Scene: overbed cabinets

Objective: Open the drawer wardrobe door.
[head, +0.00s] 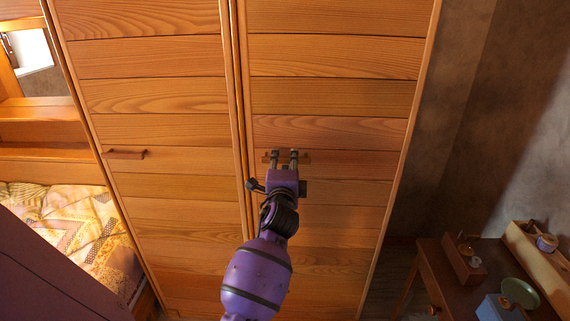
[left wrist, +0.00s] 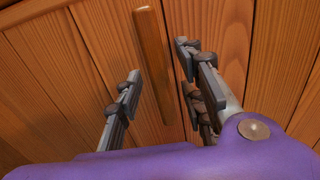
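The wooden wardrobe has two tall plank doors that stand shut. The right door (head: 335,100) has a small wooden bar handle (head: 305,157), and the left door (head: 150,100) has a similar handle (head: 125,154). My left gripper (head: 284,154) is at the right door's handle and hides part of it. In the left wrist view, its two fingers are apart, one on each side of the handle (left wrist: 152,60). A gap shows between the handle and each finger, so the gripper looks open. My right gripper is not in view.
A bed with a patterned cover (head: 75,225) lies left of the wardrobe. A dark wooden desk (head: 440,275) with several small items stands at the lower right. A grey wall (head: 480,120) and a strip of floor lie right of the wardrobe.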

